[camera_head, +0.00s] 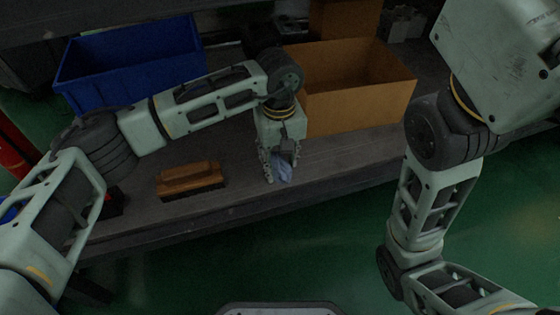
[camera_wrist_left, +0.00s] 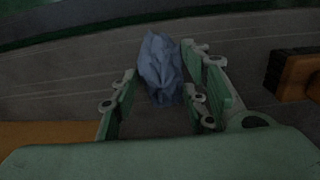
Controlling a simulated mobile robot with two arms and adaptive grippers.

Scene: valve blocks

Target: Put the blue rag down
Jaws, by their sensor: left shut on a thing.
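The blue rag (camera_head: 284,173) is a small crumpled cloth at the tips of my left gripper (camera_head: 279,172), low over the grey workbench (camera_head: 225,208) near its front edge. In the left wrist view the rag (camera_wrist_left: 160,68) sits between the fingers of my left gripper (camera_wrist_left: 160,92), which are shut on it. I cannot tell whether the rag touches the bench top. My right arm is at the right of the head view, but its gripper is out of view.
A wooden brush (camera_head: 190,178) lies on the bench left of the left gripper. A blue bin (camera_head: 130,65) stands at the back left. An open cardboard box (camera_head: 355,95) stands just behind the gripper to the right. Bench room is free around the gripper.

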